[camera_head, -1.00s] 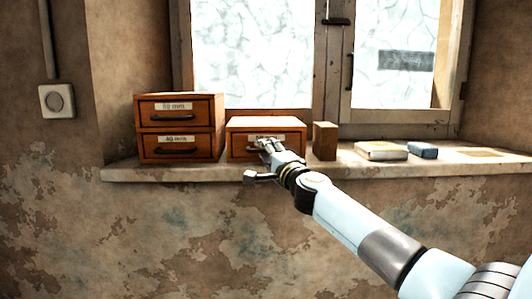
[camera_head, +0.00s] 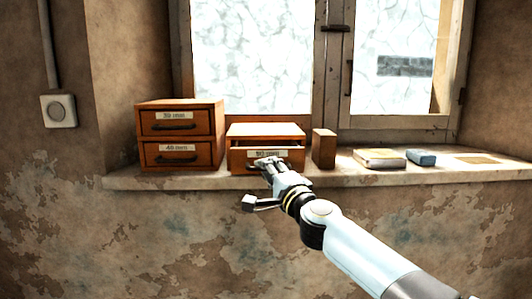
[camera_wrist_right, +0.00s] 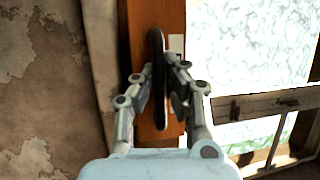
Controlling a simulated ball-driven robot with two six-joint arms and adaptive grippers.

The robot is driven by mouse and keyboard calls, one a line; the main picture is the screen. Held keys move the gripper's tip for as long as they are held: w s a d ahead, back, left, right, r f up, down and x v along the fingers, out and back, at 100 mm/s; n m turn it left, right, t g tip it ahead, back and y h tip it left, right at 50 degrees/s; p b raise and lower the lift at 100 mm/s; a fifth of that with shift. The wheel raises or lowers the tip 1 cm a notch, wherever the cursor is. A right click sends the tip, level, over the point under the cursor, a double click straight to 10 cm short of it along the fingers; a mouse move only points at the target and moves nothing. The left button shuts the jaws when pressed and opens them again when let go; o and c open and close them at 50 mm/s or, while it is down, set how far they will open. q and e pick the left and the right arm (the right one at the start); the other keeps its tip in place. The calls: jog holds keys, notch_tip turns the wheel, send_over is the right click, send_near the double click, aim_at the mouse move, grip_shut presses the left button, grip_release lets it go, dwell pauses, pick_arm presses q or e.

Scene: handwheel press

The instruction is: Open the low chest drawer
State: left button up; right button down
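The low chest (camera_head: 265,129) is a single-drawer orange-brown wooden box on the windowsill. Its drawer (camera_head: 239,160), labelled 50 mm, stands partly out, with a dark gap between its front and the chest top. My right gripper (camera_head: 265,162) is at the drawer front and covers much of the handle. In the right wrist view, the fingers of my right gripper (camera_wrist_right: 159,78) close on both sides of the dark handle (camera_wrist_right: 157,45). The drawer front (camera_wrist_right: 140,25) lies behind the handle there. My left gripper is not in view.
A taller two-drawer chest (camera_head: 180,104) stands close on the left, both drawers shut. A wooden block (camera_head: 324,148) stands just right of the low chest. A pale box (camera_head: 380,158) and a blue box (camera_head: 421,157) lie further right on the sill (camera_head: 340,177). The window is behind.

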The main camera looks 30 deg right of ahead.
jog(key=s+a+p, duration=0.1)
jog(key=s+a, duration=0.2)
jog(key=s, duration=0.2)
jog(key=shift+s+a+f, duration=0.15)
jog(key=shift+s+a, duration=0.1)
jog(key=shift+s, duration=0.15)
jog(key=c, duration=1.6)
grip_release()
jog(key=shift+c, duration=0.2)
jog(key=v, duration=1.2)
jog(key=shift+d, duration=0.1)
